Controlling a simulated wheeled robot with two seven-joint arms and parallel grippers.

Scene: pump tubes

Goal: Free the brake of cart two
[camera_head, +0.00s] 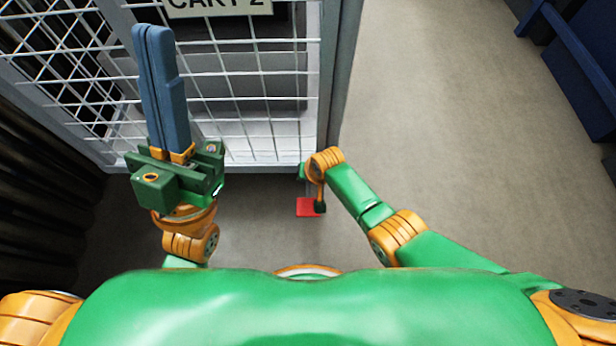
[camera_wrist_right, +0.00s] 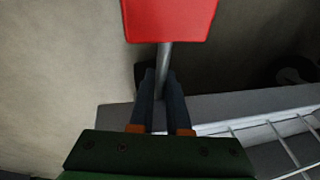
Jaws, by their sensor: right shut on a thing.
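Cart two (camera_head: 327,80), a grey frame with white wire mesh, stands ahead and carries a "CART 2" sign (camera_head: 218,8). A red brake pedal (camera_head: 304,207) sticks out low at its near right corner. In the right wrist view the red pedal plate (camera_wrist_right: 170,18) sits on a grey rod (camera_wrist_right: 164,56). My right gripper (camera_wrist_right: 161,78) has its dark fingers on either side of this rod, just below the plate, shut on it. In the head view the right fingers are mostly hidden by the wrist. My left gripper (camera_head: 155,35) is shut and empty, raised in front of the mesh.
Bare grey floor (camera_head: 440,120) lies open to the right of the cart. A blue structure (camera_head: 580,70) stands at the upper right. Dark ribbed material (camera_head: 35,190) lines the left edge.

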